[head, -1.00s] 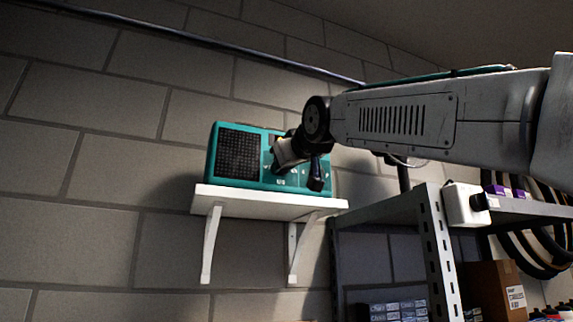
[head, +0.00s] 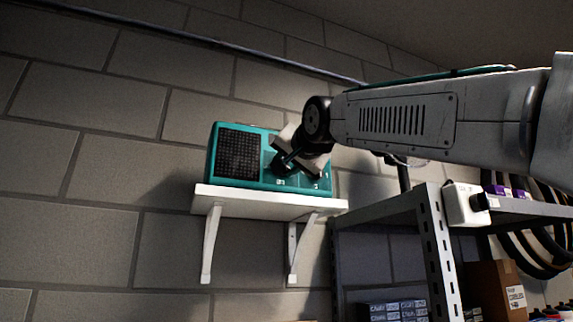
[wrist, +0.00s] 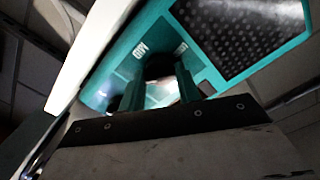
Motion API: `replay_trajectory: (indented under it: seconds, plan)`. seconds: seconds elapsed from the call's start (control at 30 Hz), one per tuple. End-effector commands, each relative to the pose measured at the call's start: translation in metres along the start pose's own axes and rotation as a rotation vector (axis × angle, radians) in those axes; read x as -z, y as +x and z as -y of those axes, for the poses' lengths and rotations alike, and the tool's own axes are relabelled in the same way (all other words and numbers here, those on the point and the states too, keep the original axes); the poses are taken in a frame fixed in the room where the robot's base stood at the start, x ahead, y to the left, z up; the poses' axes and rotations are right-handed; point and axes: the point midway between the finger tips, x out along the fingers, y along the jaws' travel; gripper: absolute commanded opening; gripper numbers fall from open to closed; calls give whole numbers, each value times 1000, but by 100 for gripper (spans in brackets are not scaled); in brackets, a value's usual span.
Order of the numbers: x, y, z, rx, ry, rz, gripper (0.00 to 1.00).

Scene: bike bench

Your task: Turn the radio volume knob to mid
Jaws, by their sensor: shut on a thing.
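The teal radio (head: 240,153) with a dark speaker grille stands on a white wall shelf. My gripper (head: 283,166) is at the front of the radio, right of the grille, and covers part of its face. In the wrist view my gripper (wrist: 158,88) is shut on the dark volume knob (wrist: 158,66), one finger on each side. The knob is not clear in the head view.
The white shelf (head: 265,204) on two brackets holds the radio. A grey metal rack (head: 431,235) stands at the right with boxes, a white device (head: 463,204) and dark hoops or tyres (head: 525,250). A block wall lies behind. Space left of the radio is free.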

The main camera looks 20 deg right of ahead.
Motion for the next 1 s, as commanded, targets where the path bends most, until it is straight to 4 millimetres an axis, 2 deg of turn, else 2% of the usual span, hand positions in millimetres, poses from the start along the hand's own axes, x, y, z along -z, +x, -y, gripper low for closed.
replay_trajectory:
  seconds: [0.7, 1.0]
  plan:
    - [-2, 1, -1, -4, 672, 3, 10]
    - [-2, 1, -1, -4, 890, 2, 10]
